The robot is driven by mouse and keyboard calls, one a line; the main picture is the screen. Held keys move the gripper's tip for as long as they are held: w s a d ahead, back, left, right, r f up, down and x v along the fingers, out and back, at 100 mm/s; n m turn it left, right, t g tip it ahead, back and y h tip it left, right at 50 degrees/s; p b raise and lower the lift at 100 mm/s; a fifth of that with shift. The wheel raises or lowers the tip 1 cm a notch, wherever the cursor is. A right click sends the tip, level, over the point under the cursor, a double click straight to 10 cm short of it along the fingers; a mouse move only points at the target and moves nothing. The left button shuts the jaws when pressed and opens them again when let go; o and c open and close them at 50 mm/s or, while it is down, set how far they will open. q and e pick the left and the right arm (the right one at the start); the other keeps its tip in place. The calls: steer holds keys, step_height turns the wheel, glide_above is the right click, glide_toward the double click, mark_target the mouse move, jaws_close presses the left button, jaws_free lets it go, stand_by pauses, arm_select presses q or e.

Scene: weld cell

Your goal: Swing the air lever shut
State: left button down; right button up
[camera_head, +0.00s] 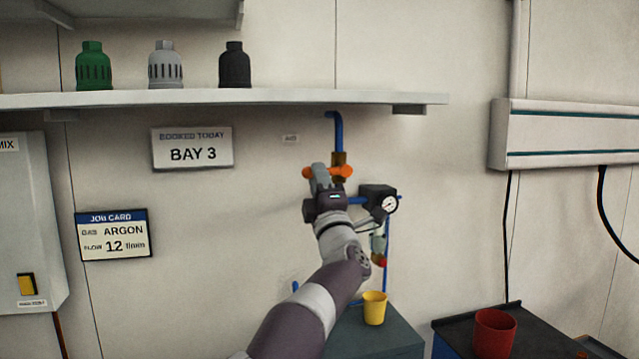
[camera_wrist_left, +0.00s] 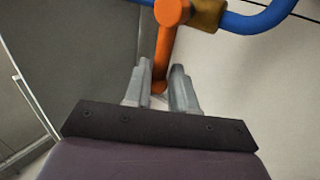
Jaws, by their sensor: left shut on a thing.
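The air lever (camera_head: 342,170) is orange and sits on a brass valve (camera_head: 339,158) on the blue pipe (camera_head: 338,130) on the back wall. My left gripper (camera_head: 320,178) is at the lever and covers part of it; an orange end shows on either side. In the left wrist view, the lever (camera_wrist_left: 164,45) runs down from its round hub between the two grey fingers (camera_wrist_left: 160,86), roughly crosswise to the blue pipe. The fingers are shut on it. My right gripper is not in view.
A regulator with a gauge (camera_head: 389,204) is close to the right of my left gripper. A yellow cup (camera_head: 375,308) stands on a grey box below, and a red cup (camera_head: 494,333) on a dark top at right. A shelf (camera_head: 200,98) juts out above.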

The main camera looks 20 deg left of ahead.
arm_select(q)
steer(key=shift+f+n+y, duration=0.2)
steer(key=shift+n+y, duration=0.1)
steer(key=shift+n, duration=0.1)
steer(key=c, duration=1.3)
jaws_free()
steer(key=shift+o, duration=1.1)
steer(key=shift+a, duration=0.1)
steer(key=shift+s+r, duration=0.1)
steer(key=shift+s, duration=0.05)
steer(key=b+v, duration=0.6)
steer(key=v, duration=0.6)
steer(key=shift+s+d, duration=0.2)
steer(key=shift+s, duration=0.15)
